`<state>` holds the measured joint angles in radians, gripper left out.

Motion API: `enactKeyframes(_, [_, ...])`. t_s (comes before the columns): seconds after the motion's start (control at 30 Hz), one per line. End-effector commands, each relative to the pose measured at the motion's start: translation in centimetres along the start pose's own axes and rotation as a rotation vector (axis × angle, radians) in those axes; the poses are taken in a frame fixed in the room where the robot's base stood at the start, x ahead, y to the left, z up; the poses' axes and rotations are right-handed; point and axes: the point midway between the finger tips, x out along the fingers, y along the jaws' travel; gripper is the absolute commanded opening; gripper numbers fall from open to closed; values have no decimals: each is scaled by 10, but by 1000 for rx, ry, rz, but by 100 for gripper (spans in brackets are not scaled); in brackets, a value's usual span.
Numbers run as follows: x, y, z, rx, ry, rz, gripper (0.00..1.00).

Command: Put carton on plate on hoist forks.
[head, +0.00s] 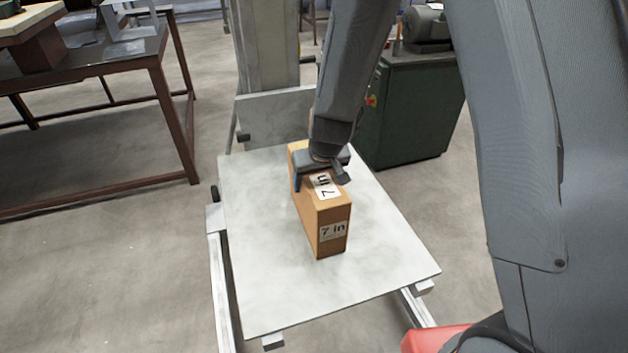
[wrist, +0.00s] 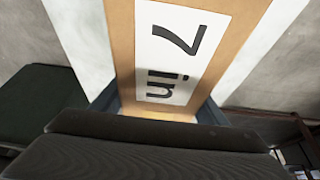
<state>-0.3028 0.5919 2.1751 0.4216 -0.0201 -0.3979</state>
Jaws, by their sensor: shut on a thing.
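The carton (head: 308,219) is a tall, narrow brown box with "7 in" labels on its top and near end. In the head view it is upright at about the middle of the pale plate (head: 265,275), and its base appears to rest on the plate. The plate lies flat on the hoist forks (head: 424,288), whose tips show under its near edge. My gripper (head: 320,172) is over the carton's top from above, shut on its two sides. In the wrist view the carton's labelled top (wrist: 190,50) fills the middle, with the jaws partly hidden.
The hoist mast (head: 262,50) stands behind the plate. A green cabinet (head: 405,115) is at the back right, and a brown table (head: 100,75) is at the left. Bare plate surface surrounds the carton. Concrete floor is open at the lower left.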

Motion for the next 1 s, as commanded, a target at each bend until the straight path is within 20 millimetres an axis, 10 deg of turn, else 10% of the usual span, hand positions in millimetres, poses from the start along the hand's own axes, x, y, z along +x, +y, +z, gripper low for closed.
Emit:
enactKeyframes(0.33, [2, 0, -1, -1, 4, 0, 5])
enactKeyframes(0.37, [2, 0, 1, -1, 0, 0, 72])
enactKeyframes(0.43, [2, 0, 1, -1, 0, 0, 84])
enactKeyframes(1.0, [-9, 0, -1, 0, 0, 0, 86])
